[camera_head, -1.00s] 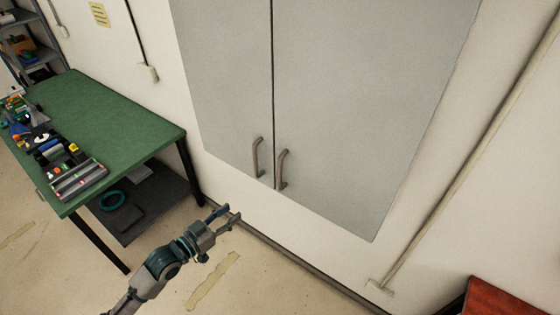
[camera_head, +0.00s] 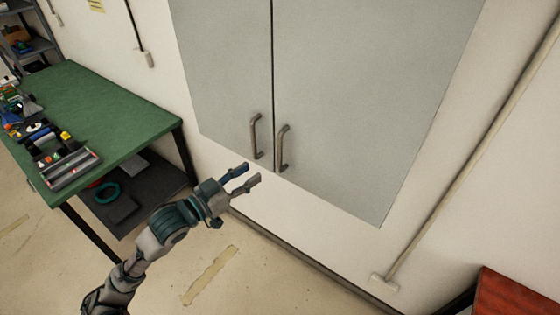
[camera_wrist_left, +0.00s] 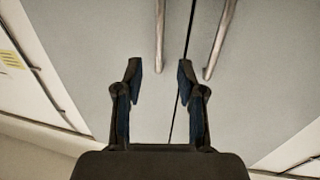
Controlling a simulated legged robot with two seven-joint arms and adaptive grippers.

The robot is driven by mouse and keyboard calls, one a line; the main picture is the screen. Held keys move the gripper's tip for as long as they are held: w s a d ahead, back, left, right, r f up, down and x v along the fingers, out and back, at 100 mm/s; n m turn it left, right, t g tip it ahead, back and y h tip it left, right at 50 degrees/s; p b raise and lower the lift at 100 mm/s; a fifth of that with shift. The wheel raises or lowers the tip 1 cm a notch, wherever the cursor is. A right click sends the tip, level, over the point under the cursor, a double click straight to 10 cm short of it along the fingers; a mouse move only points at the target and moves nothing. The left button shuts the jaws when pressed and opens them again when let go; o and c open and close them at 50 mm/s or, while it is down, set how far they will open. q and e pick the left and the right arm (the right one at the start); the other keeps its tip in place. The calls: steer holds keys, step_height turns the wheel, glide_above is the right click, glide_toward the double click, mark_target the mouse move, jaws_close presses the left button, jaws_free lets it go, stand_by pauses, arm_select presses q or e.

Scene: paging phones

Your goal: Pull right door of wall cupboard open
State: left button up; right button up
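The grey wall cupboard has two shut doors, a left door (camera_head: 225,70) and a right door (camera_head: 360,90), with a dark seam between them. The left handle (camera_head: 256,136) and the right handle (camera_head: 282,148) are metal bars near the lower inner corners. My left gripper (camera_head: 249,175) is open and empty, apart from both handles, below and left of the right handle. In the left wrist view, the fingers (camera_wrist_left: 159,82) are spread; the left handle (camera_wrist_left: 160,38) shows ahead between them, and the right handle (camera_wrist_left: 221,38) lies to the right. My right gripper is not in view.
A green table (camera_head: 105,110) with several small items stands at the left, with a dark lower shelf (camera_head: 130,205). A conduit (camera_head: 465,150) runs down the wall at right. A red-brown surface (camera_head: 510,298) is at the lower right. The floor in front is clear.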

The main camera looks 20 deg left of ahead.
arm_select(q)
steer(key=p, duration=0.3)
glide_above(280, 170)
steer(key=shift+w+a, duration=0.1)
steer(key=shift+w, duration=0.3)
jaws_close()
